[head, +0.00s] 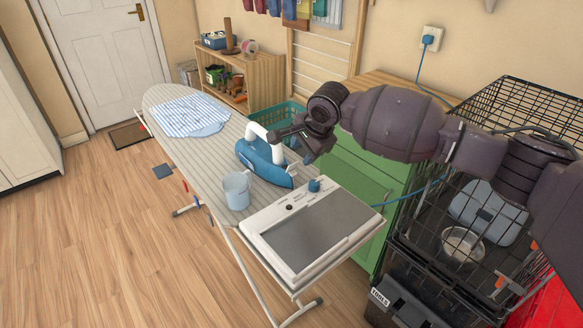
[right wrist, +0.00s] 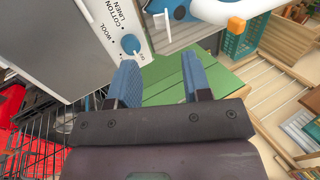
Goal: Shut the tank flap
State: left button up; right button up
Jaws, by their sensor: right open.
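A blue steam iron (head: 258,160) with a white handle (head: 262,134) rests on the ironing board, just behind the control panel. A small pale piece (head: 292,169) stands out at its near right end; it may be the tank flap, but I cannot tell its angle. The iron's edge also shows at the top of the right wrist view (right wrist: 183,11), with a pale piece (right wrist: 163,28) projecting from it. My left gripper is out of view.
A pale blue jug (head: 236,190) stands left of the iron. A panel with a blue knob (head: 314,185) lies on the board's (head: 165,95) near end. A striped cloth (head: 188,116) lies at the far end. A wire cage (head: 520,120) stands right; a green cabinet (head: 352,175) stands behind.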

aim_at(292, 173)
jog(key=b+x, duration=0.2)
jog(key=x, duration=0.6)
jog(key=shift+f+b, duration=0.3)
jog(key=shift+f, duration=0.1)
jog(key=shift+w+a+f, duration=0.2)
jog(key=shift+w+f, duration=0.05)
jog(key=shift+f, duration=0.1)
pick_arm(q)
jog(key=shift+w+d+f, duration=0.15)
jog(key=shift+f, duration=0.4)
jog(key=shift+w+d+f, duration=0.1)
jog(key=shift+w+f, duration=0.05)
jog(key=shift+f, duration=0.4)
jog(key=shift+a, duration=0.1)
